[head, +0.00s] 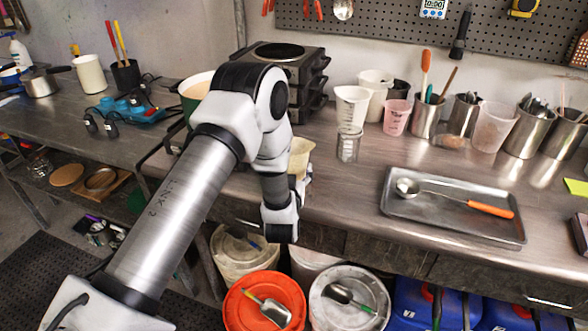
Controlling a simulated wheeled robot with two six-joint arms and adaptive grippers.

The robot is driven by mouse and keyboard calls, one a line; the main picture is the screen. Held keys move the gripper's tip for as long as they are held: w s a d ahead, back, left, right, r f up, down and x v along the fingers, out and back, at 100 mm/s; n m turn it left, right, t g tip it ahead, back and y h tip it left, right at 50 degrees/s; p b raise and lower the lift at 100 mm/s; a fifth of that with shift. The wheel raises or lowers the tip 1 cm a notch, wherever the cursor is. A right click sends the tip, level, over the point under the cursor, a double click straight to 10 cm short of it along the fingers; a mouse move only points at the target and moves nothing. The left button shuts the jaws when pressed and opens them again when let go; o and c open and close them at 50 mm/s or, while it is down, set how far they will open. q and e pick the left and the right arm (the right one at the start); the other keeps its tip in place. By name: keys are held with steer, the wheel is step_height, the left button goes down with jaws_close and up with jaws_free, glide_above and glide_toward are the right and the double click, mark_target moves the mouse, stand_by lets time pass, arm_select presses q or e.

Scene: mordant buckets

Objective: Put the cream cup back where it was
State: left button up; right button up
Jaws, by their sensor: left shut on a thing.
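The cream cup (301,158) shows in the head view just right of my left forearm, over the front part of the steel bench. It looks upright, and my arm hides its left side. My left gripper (301,184) is at the cup, shut on it, and mostly hidden behind my own wrist. I cannot tell whether the cup's base touches the bench. My right gripper is not in view.
A glass jar (349,144), a white measuring jug (351,106) and a pink beaker (397,117) stand right of the cup. A steel tray (449,222) holds a ladle. A hot plate (281,54) stands behind. Lidded buckets (264,301) sit below the bench edge.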

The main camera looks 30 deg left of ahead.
arm_select(q)
steer(key=o, duration=1.4)
steer(key=shift+f, duration=0.15)
steer(key=shift+c, duration=0.2)
steer(key=shift+r+p, duration=0.35)
steer(key=shift+r, duration=0.05)
steer(key=f+b+v, duration=0.1)
steer(key=b+v, duration=0.2)
steer(key=v, duration=0.9)
steer(key=s+d+f+m+g+h, duration=0.1)
steer(key=s+d+f+g+h, duration=0.2)
steer(key=s+f, duration=0.5)
steer(key=s+d+f+m+g+h, duration=0.25)
steer(key=f+g, duration=0.35)
steer(key=f, duration=0.5)
steer(key=s+d+f+g, duration=0.1)
steer(key=s+f+g, duration=0.1)
steer(key=s, duration=0.3)
steer(key=s+d+f+m+g+h, duration=0.1)
steer(key=s+f+g, duration=0.1)
steer(key=s, duration=0.4)
steer(key=s+d+f+g+h, duration=0.1)
steer(key=s+f+g, duration=0.1)
steer(key=s, duration=0.3)
steer(key=shift+s+f+g, duration=0.2)
steer(key=shift+f+g, duration=0.2)
steer(key=shift+f, duration=0.05)
